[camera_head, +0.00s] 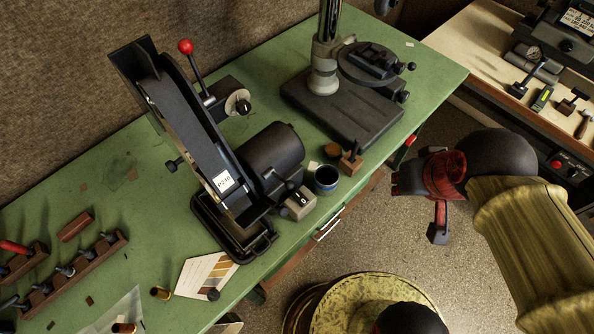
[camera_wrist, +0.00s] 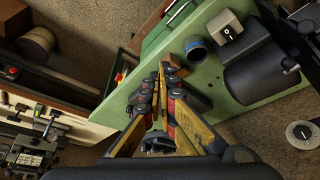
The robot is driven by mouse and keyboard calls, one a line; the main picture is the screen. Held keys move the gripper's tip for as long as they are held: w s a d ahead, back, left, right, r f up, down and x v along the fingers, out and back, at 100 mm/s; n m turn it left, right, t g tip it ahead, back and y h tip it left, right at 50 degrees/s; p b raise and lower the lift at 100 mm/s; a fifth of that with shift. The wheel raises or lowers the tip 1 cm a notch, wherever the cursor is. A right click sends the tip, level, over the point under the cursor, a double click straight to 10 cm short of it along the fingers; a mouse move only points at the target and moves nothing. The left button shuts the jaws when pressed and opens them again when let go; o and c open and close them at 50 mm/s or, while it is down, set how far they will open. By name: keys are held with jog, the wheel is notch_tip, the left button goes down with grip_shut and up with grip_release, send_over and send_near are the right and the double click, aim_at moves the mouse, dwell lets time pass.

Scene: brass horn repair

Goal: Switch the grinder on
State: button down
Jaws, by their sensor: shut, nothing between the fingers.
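The belt grinder (camera_head: 195,130), black with a P240 label and a red-knobbed lever, stands on the green bench. Its small grey switch box (camera_head: 299,203) is at the front right of the motor and carries a dark knob and a mark that looks like 0. The box also shows in the wrist view (camera_wrist: 229,32), at the upper right. My gripper (camera_head: 400,180) is right of the switch box, apart from it, over the gap beyond the bench edge. In the wrist view its fingers (camera_wrist: 162,72) are together and empty, pointing toward the bench edge, left of and below the box.
A dark jar with blue (camera_head: 326,178) stands right beside the switch box, with a small wooden block (camera_head: 350,163) behind it. A machine with a column and dark base (camera_head: 345,110) stands farther back. A round yellowish stool top (camera_head: 370,300) is below the bench.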

jog(key=w+a+f+n+g+y+p, duration=0.1)
jog(key=w+a+f+n+g+p, duration=0.2)
jog(key=a+n, duration=0.6)
jog(key=w+a+f+n+g+y+p, duration=0.1)
jog(key=w+a+f+n+g+p, duration=0.2)
jog(key=a+n, duration=0.6)
jog(key=w+f+n, duration=0.1)
jog(key=w+n, duration=0.1)
jog(key=n, duration=0.7)
jog(key=shift+w+a+g+p, duration=0.2)
jog(key=shift+g+p, duration=0.1)
jog(key=shift+p, duration=0.1)
send_over(297, 196)
notch_tip(297, 196, down, 12)
jog(key=shift+f+b, duration=0.1)
jog(key=shift+b, duration=0.2)
jog(key=shift+w+a+f, duration=0.1)
jog(key=shift+f, duration=0.6)
